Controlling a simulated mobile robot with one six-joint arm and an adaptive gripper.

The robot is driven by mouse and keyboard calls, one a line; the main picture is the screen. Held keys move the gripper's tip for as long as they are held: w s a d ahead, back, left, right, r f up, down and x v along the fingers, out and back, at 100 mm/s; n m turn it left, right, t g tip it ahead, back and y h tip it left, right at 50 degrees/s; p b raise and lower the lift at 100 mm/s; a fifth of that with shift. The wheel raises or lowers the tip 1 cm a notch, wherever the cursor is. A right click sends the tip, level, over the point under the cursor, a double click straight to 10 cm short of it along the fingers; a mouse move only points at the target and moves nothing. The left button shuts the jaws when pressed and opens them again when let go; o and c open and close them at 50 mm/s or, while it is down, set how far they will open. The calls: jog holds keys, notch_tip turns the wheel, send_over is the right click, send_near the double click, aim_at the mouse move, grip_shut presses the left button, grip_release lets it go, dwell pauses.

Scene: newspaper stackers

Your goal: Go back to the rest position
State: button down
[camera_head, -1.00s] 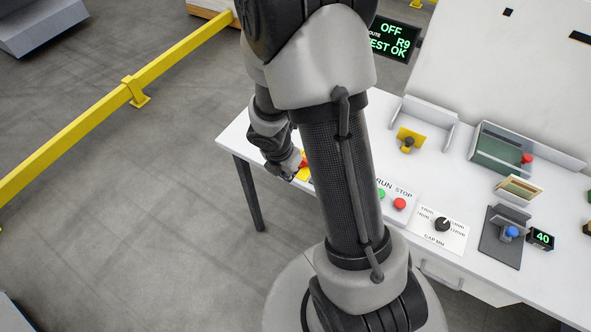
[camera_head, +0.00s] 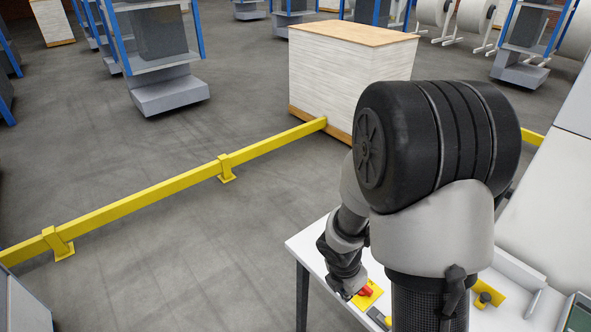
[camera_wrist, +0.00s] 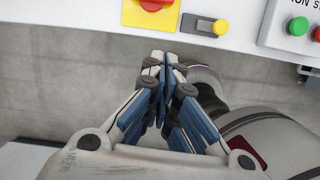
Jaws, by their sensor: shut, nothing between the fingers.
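My gripper (camera_wrist: 167,62) is shut with nothing between its fingers in the wrist view. It is above the floor just in front of the front edge of the white control table (camera_wrist: 110,12). The fingertips point toward a red rotary switch (camera_wrist: 154,4) on a yellow plate, apart from it. In the head view my arm is bent, with its wrist beside the table's left end, near the red switch (camera_head: 365,291). The fingers cannot be made out there.
A grey part with a yellow end (camera_wrist: 205,25) sits right of the switch, then a green button (camera_wrist: 298,26) on a white panel. A yellow rail (camera_head: 150,203) crosses the floor behind, toward a tall paper stack (camera_head: 335,80). Open floor lies left of the table.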

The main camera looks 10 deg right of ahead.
jog(key=s+a+r+m+t+b, duration=0.2)
jog(key=s+r+m+b, duration=0.1)
jog(key=r+m, duration=0.8)
jog(key=s+a+r+m+y+b, duration=0.1)
jog(key=s+a+r+m, duration=0.2)
jog(key=s+r+m, duration=0.1)
jog(key=s+a+r+m+t+y+b, duration=0.1)
jog(key=s+a+r+m+b, duration=0.1)
jog(key=s+a+r+m, duration=0.2)
jog(key=s+m, duration=0.3)
jog(key=shift+s+a+t+y, duration=0.15)
jog(key=shift+a+t+y, duration=0.1)
jog(key=shift+t+y, duration=0.05)
jog(key=shift+d, duration=0.1)
